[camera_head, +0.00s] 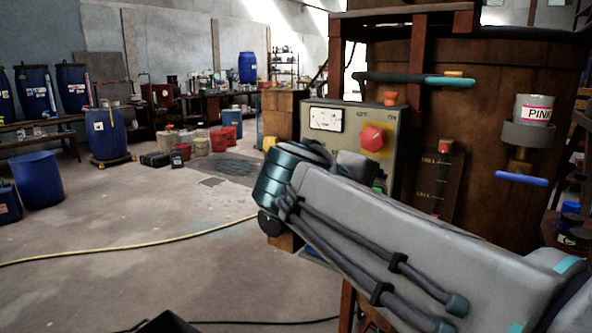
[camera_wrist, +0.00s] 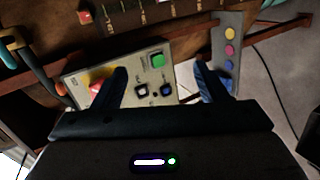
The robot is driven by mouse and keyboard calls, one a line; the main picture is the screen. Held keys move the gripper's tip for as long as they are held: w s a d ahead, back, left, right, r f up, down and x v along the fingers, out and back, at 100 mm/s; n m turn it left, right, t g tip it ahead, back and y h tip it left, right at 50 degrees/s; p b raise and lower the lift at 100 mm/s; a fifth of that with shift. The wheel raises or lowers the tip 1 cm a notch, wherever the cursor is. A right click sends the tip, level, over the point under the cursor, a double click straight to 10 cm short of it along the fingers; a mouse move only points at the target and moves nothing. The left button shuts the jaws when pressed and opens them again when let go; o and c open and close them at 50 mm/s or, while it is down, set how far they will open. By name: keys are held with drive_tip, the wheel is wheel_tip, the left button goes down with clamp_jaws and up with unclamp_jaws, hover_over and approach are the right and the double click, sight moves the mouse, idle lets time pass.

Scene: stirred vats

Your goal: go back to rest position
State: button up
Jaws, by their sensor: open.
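My gripper (camera_wrist: 163,82) is open in the wrist view, its two dark fingers spread apart with nothing between them. The control box (camera_wrist: 150,68) lies beyond the fingers, with a red button (camera_wrist: 95,88) on yellow, a green button (camera_wrist: 157,61) and small dark controls. The left finger partly covers the yellow area. In the head view my grey arm reaches in from the lower right, in front of the control box (camera_head: 352,118), and hides its lower part. The box's gauge (camera_head: 326,119) and red button (camera_head: 372,138) show there. My gripper's fingers cannot be made out in that view.
A large wooden vat (camera_head: 490,90) stands behind the box, bearing a PINK can (camera_head: 533,108) in a cup. A grey strip (camera_wrist: 228,52) with coloured buttons is near the right finger. A yellow hose (camera_head: 130,247) crosses open floor at left. Blue barrels (camera_head: 107,134) stand farther back.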

drive_tip(key=s+d+f+m+g+y+p, duration=0.1)
drive_tip(key=s+f+m+g+y+p, duration=0.2)
drive_tip(key=s+p, duration=0.4)
drive_tip(key=s+d+f+m+g+y+p, duration=0.1)
drive_tip(key=s+f+m+g+y+p, duration=0.3)
drive_tip(key=p, duration=0.6)
drive_tip(key=s+m+y, duration=0.1)
drive_tip(key=s+m, duration=0.1)
drive_tip(key=s, duration=0.1)
drive_tip(key=shift+s+d+f, duration=0.2)
drive_tip(key=shift+s+d, duration=0.15)
drive_tip(key=shift+d, duration=0.05)
